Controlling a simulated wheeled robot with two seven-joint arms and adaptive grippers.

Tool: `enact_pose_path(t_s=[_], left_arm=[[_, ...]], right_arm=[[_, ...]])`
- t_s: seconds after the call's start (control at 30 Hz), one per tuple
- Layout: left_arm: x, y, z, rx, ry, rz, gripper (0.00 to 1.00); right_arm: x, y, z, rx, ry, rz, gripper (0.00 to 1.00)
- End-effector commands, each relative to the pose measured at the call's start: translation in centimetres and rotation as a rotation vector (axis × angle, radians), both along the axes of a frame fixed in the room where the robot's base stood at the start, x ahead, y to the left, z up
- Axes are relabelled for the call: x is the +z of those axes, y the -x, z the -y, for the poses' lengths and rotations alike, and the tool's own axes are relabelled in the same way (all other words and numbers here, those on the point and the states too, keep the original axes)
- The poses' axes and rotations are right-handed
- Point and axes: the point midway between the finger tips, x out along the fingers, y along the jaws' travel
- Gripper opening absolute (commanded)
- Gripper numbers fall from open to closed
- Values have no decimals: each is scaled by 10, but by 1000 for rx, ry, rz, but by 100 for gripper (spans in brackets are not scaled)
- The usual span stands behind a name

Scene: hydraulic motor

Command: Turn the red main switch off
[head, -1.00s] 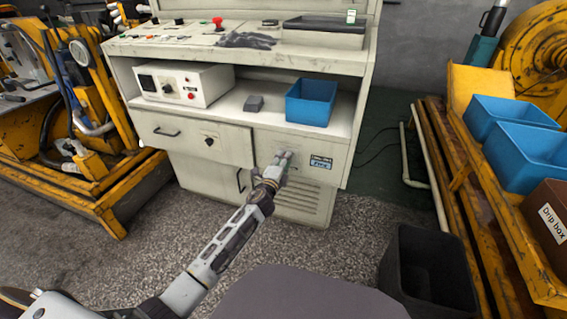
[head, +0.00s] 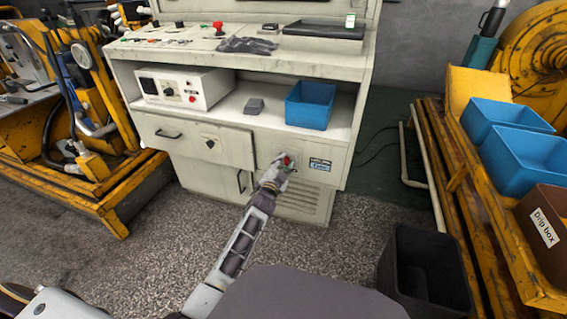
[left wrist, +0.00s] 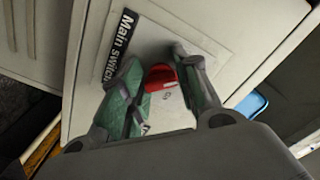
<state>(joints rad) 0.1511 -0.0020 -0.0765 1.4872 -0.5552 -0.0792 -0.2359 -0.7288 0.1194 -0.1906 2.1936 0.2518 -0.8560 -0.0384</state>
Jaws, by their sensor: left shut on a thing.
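The red main switch (left wrist: 162,77) sits on the front panel of the cabinet, beside a black label reading "Main switch" (left wrist: 121,36) in the left wrist view. It also shows as a small red spot (head: 287,160) at the lower right of the cabinet in the head view. In the head view the left gripper (head: 280,168) reaches the panel. My right gripper is not in view.
The cabinet (head: 325,148) has a shelf with a blue bin (head: 310,106), a white control box (head: 185,88) and a small grey object (head: 254,105). A black bin (head: 425,270) stands on the floor at right. Yellow machinery (head: 70,165) flanks the left.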

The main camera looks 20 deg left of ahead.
Motion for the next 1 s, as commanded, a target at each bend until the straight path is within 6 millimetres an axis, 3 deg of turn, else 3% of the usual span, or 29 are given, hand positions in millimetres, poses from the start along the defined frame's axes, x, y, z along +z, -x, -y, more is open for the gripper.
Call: enact_pose_path(t_s=[0.5,0.53,0.7,1.0], left_arm=[[-2,0,-1,2,31,-5,8],[-2,0,-1,2,31,-5,33],[-2,0,-1,1,30,-4,54],[-1,0,0,1,29,-2,54]], right_arm=[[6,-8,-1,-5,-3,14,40],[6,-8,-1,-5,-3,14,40],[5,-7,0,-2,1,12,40],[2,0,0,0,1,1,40]])
